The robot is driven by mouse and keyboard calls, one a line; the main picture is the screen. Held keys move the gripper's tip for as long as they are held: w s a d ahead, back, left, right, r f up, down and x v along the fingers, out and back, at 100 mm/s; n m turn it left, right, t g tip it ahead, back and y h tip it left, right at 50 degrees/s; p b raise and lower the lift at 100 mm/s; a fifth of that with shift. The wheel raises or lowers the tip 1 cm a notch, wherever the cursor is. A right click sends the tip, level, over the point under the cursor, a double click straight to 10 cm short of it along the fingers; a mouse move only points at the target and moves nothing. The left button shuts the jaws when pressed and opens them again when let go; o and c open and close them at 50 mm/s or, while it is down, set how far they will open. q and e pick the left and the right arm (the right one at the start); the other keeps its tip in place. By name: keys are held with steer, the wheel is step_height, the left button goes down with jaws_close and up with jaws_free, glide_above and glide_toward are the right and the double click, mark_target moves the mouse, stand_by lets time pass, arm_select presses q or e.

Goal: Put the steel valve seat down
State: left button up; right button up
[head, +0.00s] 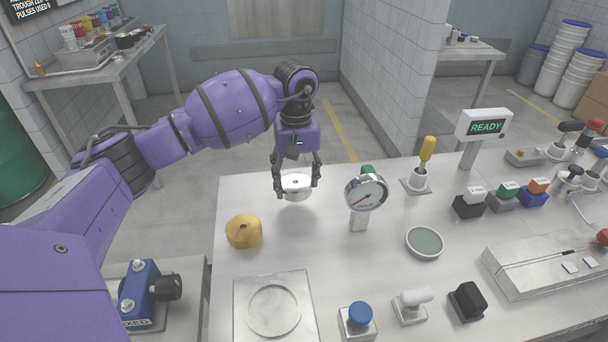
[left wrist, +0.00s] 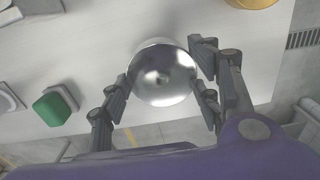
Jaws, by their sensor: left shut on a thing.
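The steel valve seat (head: 296,187) is a shiny, round, pale metal piece near the far left edge of the white table (head: 330,290). My left gripper (head: 296,184) points down, with a finger on each side of the seat, and is shut on it. In the left wrist view the seat (left wrist: 162,73) shows as a rounded silver disc between the two fingertips (left wrist: 163,82). I cannot tell whether its underside touches the table. My right gripper does not show in either view.
A brass ring (head: 243,231) sits nearer on the table's left. A pressure gauge (head: 366,194) stands right of my left gripper. A square plate with a round recess (head: 273,309) lies at the front. A grey-green round dish (head: 425,243) is farther right. Bare tabletop lies between them.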

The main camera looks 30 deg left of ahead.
mark_target(297, 180)
arm_select(q)
steer(key=shift+w+a+f, duration=0.2)
steer(key=shift+w+f, duration=0.1)
steer(key=shift+f, duration=1.5)
steer(key=shift+f, duration=0.25)
steer(key=o, duration=1.8)
steer(key=shift+o, duration=0.2)
steer(key=shift+r, duration=0.1)
step_height(297, 180, up, 12)
steer(key=shift+r, duration=0.1)
